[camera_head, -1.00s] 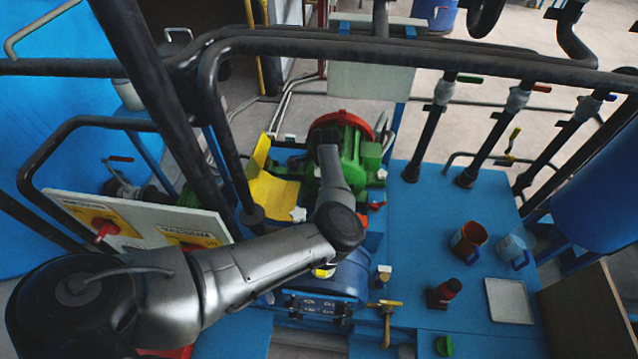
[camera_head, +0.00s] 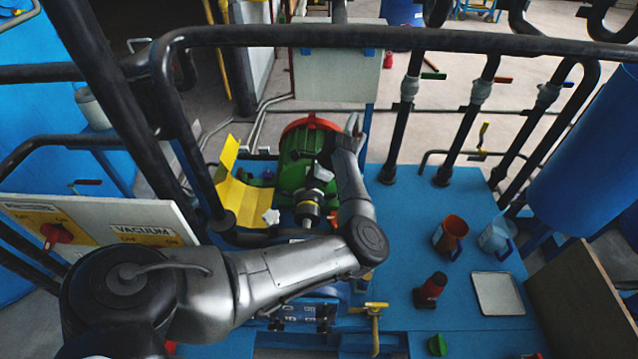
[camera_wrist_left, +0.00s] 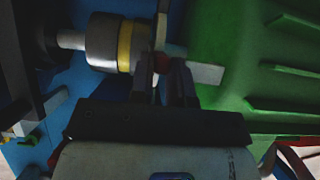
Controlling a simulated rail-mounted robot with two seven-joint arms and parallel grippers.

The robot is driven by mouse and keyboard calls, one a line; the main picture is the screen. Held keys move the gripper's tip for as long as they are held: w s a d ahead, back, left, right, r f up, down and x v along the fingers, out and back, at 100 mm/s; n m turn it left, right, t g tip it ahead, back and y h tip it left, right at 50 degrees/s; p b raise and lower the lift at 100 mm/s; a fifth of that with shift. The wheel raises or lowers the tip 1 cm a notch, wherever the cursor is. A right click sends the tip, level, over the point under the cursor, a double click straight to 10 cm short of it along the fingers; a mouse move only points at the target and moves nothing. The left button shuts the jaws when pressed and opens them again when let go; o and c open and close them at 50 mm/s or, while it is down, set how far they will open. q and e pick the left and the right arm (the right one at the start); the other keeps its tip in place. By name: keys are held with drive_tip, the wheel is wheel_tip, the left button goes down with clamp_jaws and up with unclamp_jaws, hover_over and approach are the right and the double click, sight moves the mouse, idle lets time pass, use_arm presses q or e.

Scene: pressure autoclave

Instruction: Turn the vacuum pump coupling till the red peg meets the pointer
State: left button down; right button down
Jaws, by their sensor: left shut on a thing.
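The vacuum pump coupling (camera_head: 308,212) is a dark and silver shaft piece with a yellow ring, in front of the green motor (camera_head: 293,166). In the left wrist view the coupling (camera_wrist_left: 104,42) lies left of my fingers, and the green motor housing (camera_wrist_left: 235,50) fills the right. My left gripper (camera_wrist_left: 170,75) is shut at the coupling's motor-side end, by pale arms. A small red part (camera_wrist_left: 162,63), apparently the red peg, shows at the fingertips. In the head view my left gripper (camera_head: 330,165) is beside the coupling, its fingertips unclear. I cannot make out the pointer. My right gripper is out of view.
An opened yellow guard (camera_head: 240,196) stands left of the coupling. Black rails (camera_head: 400,38) cross above. On the blue deck at right are an orange mug (camera_head: 450,234), a pale mug (camera_head: 497,237), a dark red-topped item (camera_head: 430,290) and a tray (camera_head: 498,293).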

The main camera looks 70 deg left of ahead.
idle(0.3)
use_arm(q)
drive_tip(key=c, duration=1.1)
unclamp_jaws()
drive_tip(key=v, duration=1.3)
drive_tip(key=shift+w+d+r, duration=0.1)
drive_tip(key=shift+w+r, duration=0.15)
drive_tip(key=shift+r, duration=0.05)
